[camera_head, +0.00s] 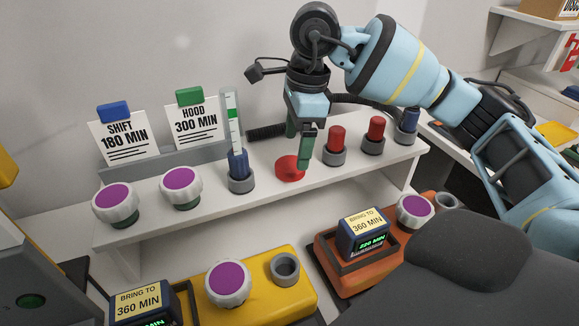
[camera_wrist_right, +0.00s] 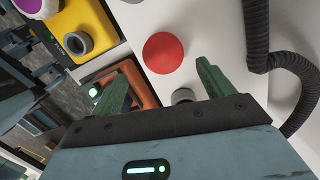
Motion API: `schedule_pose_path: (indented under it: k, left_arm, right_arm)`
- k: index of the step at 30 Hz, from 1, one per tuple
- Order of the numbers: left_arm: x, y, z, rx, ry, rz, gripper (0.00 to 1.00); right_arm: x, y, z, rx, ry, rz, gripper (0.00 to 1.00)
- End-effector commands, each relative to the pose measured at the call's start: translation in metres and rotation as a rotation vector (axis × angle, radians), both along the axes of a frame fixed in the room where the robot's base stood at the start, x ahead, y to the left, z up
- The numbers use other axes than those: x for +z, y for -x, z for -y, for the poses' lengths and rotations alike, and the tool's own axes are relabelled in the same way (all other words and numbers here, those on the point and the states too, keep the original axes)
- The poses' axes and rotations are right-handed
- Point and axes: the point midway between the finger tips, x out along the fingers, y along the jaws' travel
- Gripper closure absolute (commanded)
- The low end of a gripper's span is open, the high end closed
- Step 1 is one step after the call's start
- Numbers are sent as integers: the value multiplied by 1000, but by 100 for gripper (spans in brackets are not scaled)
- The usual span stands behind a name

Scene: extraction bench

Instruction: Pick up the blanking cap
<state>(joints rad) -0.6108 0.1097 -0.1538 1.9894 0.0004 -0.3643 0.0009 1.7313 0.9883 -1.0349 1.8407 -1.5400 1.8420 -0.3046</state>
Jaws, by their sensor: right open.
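A red round cap (camera_head: 289,169), which I take as the blanking cap, lies on the white shelf between a blue-based tube and a red plug. In the right wrist view the cap (camera_wrist_right: 163,53) appears as a plain red disc, just beyond the fingertips and between their lines. My right gripper (camera_head: 301,152) points down at the shelf, with a green finger in front of part of the cap in the head view. In the wrist view its two green fingers (camera_wrist_right: 166,78) are apart with nothing between them. Whether a fingertip touches the cap is unclear. My left gripper is not in view.
On the shelf (camera_head: 262,205), a tube in a grey collar (camera_head: 240,172) stands left of the cap. Red plugs (camera_head: 336,140) in collars stand right. Purple-topped knobs (camera_head: 181,186) and sign cards are further left. Below are a yellow unit (camera_head: 253,270) and an orange unit (camera_head: 327,262).

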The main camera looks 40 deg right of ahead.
Motion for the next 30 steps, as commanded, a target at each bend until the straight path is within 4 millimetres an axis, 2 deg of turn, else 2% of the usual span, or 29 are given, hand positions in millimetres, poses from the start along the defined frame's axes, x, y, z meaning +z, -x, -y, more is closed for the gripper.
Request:
schedule_pose_path:
  k: [5,15,24,30]
  left_arm:
    - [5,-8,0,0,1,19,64]
    - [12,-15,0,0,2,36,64]
    - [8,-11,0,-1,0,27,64]
    - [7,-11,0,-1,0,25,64]
  right_arm:
    - [-5,-1,-1,0,0,0,20]
    - [-46,-9,-6,0,0,0,20]
    - [-51,-9,-7,0,0,1,20]
    - [-51,-9,-7,0,0,1,45]
